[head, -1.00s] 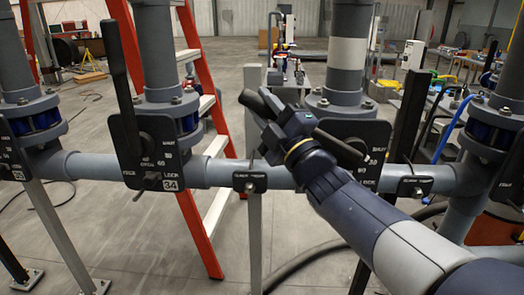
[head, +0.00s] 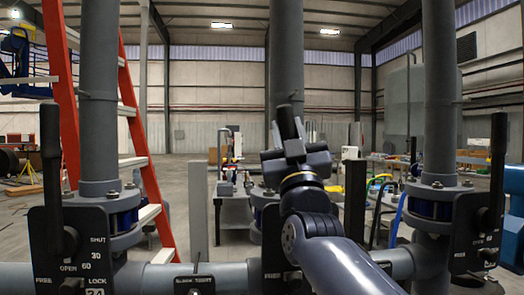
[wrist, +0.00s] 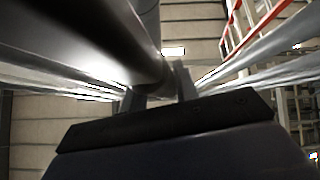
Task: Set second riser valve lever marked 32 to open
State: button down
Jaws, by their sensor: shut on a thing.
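The middle riser's valve has a dark plate (head: 270,262), mostly hidden behind my arm; no number on it can be read. My gripper (head: 292,155) is in front of the middle riser in the head view, closed around a black lever. The lever's end (head: 287,122) sticks up above the jaws, close to upright in the picture; its pivot is hidden. In the wrist view a dark bar (wrist: 125,35), apparently this lever, runs from the upper left to between the fingers (wrist: 158,85).
The left valve, marked 34, has an upright black lever (head: 51,165). The right valve also has an upright lever (head: 497,165). Grey risers (head: 98,90) flank my arm. An orange ladder (head: 140,130) stands behind on the left.

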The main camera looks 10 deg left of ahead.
jog(key=shift+w+d+r+m+t+h, duration=0.1)
jog(key=shift+w+d+m+t+h, duration=0.15)
jog(key=shift+d+m+h, duration=0.95)
jog(key=shift+w+d+m+t+h, duration=0.2)
jog(key=shift+d+m+h, duration=0.55)
jog(key=shift+m+h, duration=0.7)
jog(key=c, duration=1.1)
grip_release()
jog(key=shift+w+d, duration=0.1)
jog(key=shift+d, duration=0.05)
jog(key=b+v, duration=0.1)
jog(key=v, duration=1)
jog(key=shift+b, duration=0.35)
jog(key=shift+w+r, duration=0.1)
jog(key=shift+r, duration=0.1)
